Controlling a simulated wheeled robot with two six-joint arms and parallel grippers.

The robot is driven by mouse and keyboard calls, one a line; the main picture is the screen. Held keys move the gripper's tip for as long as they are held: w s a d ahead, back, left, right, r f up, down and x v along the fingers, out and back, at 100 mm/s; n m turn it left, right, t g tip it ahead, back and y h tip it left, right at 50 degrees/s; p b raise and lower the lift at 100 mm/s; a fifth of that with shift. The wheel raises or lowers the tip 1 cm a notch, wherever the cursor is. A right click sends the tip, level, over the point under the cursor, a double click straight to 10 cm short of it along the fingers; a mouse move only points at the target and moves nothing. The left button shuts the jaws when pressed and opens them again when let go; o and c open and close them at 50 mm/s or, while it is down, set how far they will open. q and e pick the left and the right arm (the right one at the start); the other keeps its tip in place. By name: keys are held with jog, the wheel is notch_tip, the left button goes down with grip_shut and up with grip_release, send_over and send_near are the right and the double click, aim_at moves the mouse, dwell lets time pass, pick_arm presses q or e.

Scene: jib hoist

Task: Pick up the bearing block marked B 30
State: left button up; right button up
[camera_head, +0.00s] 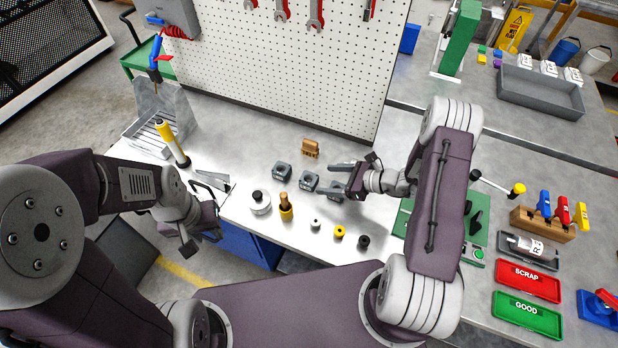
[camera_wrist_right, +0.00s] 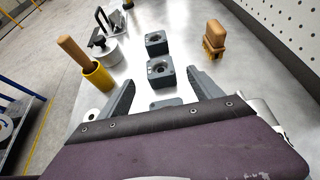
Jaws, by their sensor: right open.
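Dark grey bearing blocks stand in a row on the bench. In the head view one block (camera_head: 282,172) is furthest left and another (camera_head: 309,181) is beside it. In the right wrist view I see the far block (camera_wrist_right: 156,42), the middle block (camera_wrist_right: 161,72) and part of a nearer one (camera_wrist_right: 165,102), mostly hidden by my gripper. No B 30 marking is readable. My right gripper (camera_head: 334,180) is open and empty, pointing along the row; in its wrist view the fingers (camera_wrist_right: 161,77) are either side of it. My left gripper (camera_head: 202,232) hangs by the bench's front edge; its jaw state is unclear.
A wooden-handled brush (camera_head: 311,148) stands behind the blocks. A yellow pot with a wooden handle (camera_head: 286,208) and a round grey weight-like piece (camera_head: 260,202) stand in front. Small bushings (camera_head: 339,231) lie near the front edge. A pegboard (camera_head: 300,70) rises behind.

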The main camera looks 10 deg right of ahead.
aim_at(305, 178)
jog(key=shift+x, duration=0.75)
jog(key=shift+w+a+f, duration=0.1)
jog(key=shift+w+f, duration=0.05)
jog(key=shift+w, duration=0.2)
jog(key=shift+w+a+f, duration=0.15)
jog(key=shift+w+a, duration=0.05)
jog(key=x, duration=0.1)
jog(key=p+x, duration=0.1)
jog(key=x, duration=0.1)
jog(key=shift+s+a+f, duration=0.15)
jog(key=shift+s+a, duration=0.05)
jog(key=shift+a, duration=0.15)
jog(key=shift+w+a+f, duration=0.15)
jog(key=shift+w+a, duration=0.05)
jog(key=shift+w+f, duration=0.1)
jog(key=shift+d, duration=0.1)
jog(key=c, duration=1.5)
pick_arm(q)
jog(key=shift+w+r, duration=0.4)
jog(key=shift+r, duration=0.3)
pick_arm(e)
grip_shut()
